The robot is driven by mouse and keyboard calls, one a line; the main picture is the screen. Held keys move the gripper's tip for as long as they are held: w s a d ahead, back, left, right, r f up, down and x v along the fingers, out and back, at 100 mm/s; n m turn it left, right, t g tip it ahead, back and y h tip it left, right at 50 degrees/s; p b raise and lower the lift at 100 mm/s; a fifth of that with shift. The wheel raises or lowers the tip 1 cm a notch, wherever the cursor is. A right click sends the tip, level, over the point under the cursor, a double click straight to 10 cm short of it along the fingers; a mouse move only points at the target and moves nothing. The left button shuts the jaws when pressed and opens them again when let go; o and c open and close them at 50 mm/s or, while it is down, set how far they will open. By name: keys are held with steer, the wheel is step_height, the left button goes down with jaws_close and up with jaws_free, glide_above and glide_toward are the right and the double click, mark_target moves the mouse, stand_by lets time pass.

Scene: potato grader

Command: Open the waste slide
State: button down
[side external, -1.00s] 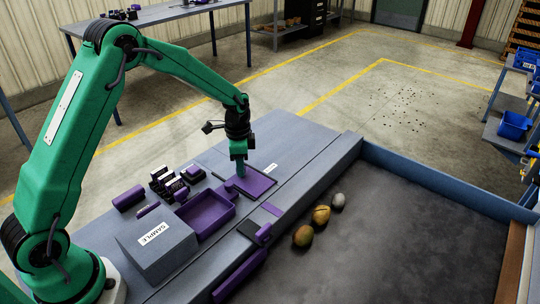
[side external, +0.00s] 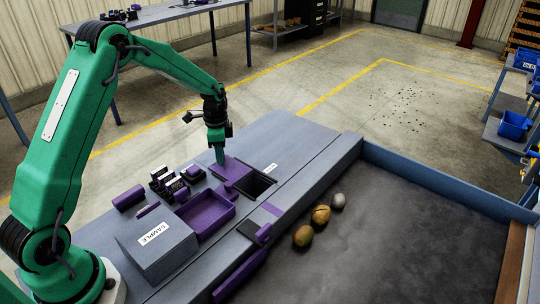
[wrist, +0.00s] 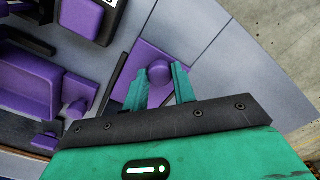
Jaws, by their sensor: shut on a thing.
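The waste slide is a flat purple plate (side external: 233,169) on the grey bench top. In the side view it lies at the left of a dark rectangular opening (side external: 260,184), most of which is uncovered. My gripper (side external: 220,160) points down at the plate's far left part. In the wrist view the plate (wrist: 148,57) has a round purple knob (wrist: 160,72), and my gripper (wrist: 161,85) is shut on it, with one green finger on each side. The fingers hide the knob in the side view.
A purple tray (side external: 206,212) and a grey SAMPLE box (side external: 156,243) stand nearer on the bench. Small dark and purple parts (side external: 168,182) lie left of the slide. Three potatoes (side external: 321,214) lie on the grey bed at right.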

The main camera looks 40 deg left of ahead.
steer(key=c, duration=1.1)
jaws_free()
steer(key=shift+r, duration=0.1)
steer(key=shift+r, duration=3.8)
steer(key=shift+r, duration=0.15)
